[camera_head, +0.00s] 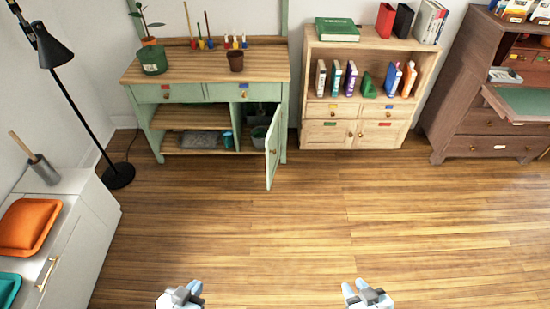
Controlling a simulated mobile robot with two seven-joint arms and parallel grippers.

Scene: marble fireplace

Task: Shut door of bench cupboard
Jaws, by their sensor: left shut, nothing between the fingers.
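The bench (206,62) is a green potting bench with a wooden top at the back left. Its cupboard door (273,146) stands open, swung out toward me from the right side of the bench, with a small knob on it. Pots show inside the open compartment. My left gripper (181,293) is at the bottom edge, shut and empty, far from the door. My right gripper (366,292) is at the bottom right of centre, also far from the door; its fingertips are too small to judge.
Clear wooden floor (240,225) lies between my grippers and the bench. A black floor lamp (119,176) stands at the left, near a white cabinet (75,240). A bookcase (357,112) and a dark wooden desk (480,125) stand to the right.

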